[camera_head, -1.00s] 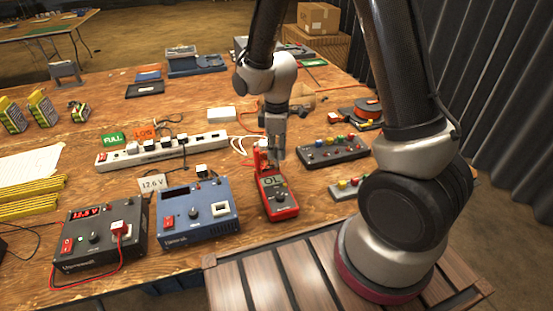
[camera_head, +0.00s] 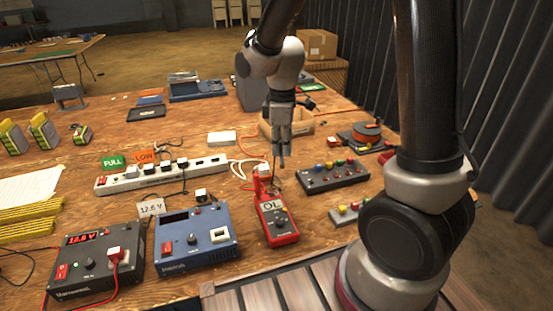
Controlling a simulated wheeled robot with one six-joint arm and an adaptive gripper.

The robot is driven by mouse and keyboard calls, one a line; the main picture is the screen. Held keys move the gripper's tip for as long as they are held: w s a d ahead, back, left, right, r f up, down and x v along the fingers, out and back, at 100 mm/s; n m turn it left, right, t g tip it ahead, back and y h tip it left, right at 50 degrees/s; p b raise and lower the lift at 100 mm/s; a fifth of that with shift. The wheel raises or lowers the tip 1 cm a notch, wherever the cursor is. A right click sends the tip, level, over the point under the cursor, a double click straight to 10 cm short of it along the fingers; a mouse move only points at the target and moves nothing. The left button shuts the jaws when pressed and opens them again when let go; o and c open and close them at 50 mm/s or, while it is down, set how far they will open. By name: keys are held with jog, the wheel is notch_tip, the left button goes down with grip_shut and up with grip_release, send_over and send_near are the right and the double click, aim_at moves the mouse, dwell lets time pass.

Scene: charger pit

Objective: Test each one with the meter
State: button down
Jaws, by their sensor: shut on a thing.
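The red meter (camera_head: 277,219) lies on the wooden table with "OL" on its display. A small white-and-red block (camera_head: 263,171) is at the meter's top end. My gripper (camera_head: 281,160) is above and slightly right of that block, pointing down. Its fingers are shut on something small. A thin dark tip shows just below the fingers, but I cannot make out what it is. A green "FULL" card (camera_head: 113,162) and an orange "LOW" card (camera_head: 145,156) stand behind the power strip.
A black charger box (camera_head: 97,268) with a lit red display and a blue box (camera_head: 187,243) stand in front. The white power strip (camera_head: 150,179) is behind them.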

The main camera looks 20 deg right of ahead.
jog(key=d+f+m, duration=0.2)
jog(key=d+m, duration=0.3)
jog(key=d, duration=0.7)
jog(key=shift+y, duration=0.3)
jog(key=shift+w+a+f, duration=0.1)
jog(key=shift+w+f, duration=0.15)
jog(key=shift+f, duration=0.75)
jog(key=shift+w+a+f, duration=0.1)
jog(key=shift+w+f, duration=0.15)
jog(key=shift+f, duration=0.7)
jog(key=shift+w+a+f, duration=0.1)
jog(key=shift+w+f, duration=0.15)
jog(key=shift+f, duration=0.75)
jog(key=shift+f, duration=0.9)
jog(key=c, duration=1.4)
grip_release()
jog(key=shift+o, duration=0.3)
jog(key=shift+o, duration=1.3)
